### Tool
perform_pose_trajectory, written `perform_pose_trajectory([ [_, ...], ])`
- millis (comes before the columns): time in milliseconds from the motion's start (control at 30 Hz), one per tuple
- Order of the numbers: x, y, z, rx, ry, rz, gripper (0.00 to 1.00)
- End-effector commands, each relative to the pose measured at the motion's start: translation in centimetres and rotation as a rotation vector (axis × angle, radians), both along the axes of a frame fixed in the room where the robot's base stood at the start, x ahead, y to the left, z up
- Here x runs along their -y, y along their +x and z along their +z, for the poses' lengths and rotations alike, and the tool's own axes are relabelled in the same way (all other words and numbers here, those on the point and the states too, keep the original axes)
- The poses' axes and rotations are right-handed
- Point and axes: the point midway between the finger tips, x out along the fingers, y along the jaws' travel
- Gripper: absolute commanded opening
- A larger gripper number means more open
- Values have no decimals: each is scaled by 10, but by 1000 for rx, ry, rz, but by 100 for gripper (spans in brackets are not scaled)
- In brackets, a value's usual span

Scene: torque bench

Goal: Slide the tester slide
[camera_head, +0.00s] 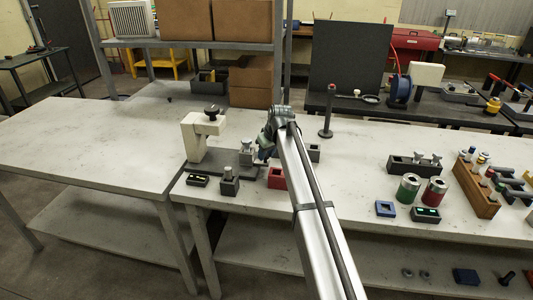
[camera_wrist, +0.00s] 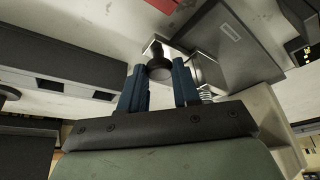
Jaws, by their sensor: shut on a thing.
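The tester stands on the bench in the head view, with a cream frame (camera_head: 194,145), a black top knob (camera_head: 211,110) and a dark base plate (camera_head: 205,169). The small metal slide block (camera_head: 246,156) is at the right end of the base plate. My gripper (camera_head: 263,152) is beside it, with its fingertips partly hidden by my arm. In the wrist view, my gripper (camera_wrist: 158,88) has its blue fingers on either side of a round black knob (camera_wrist: 159,69) on the metal slide (camera_wrist: 153,46). A coil spring (camera_wrist: 206,94) shows beside the right finger.
A black post (camera_head: 327,115) stands behind my arm. Red and green cylinders stand at right.

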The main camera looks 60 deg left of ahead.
Motion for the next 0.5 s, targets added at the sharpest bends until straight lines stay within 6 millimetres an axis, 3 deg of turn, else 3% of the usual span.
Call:
perform_pose_trajectory([
  [300,-1,-1,0,0,0,0,0],
  [500,-15,-14,0,0,0,2,0],
])
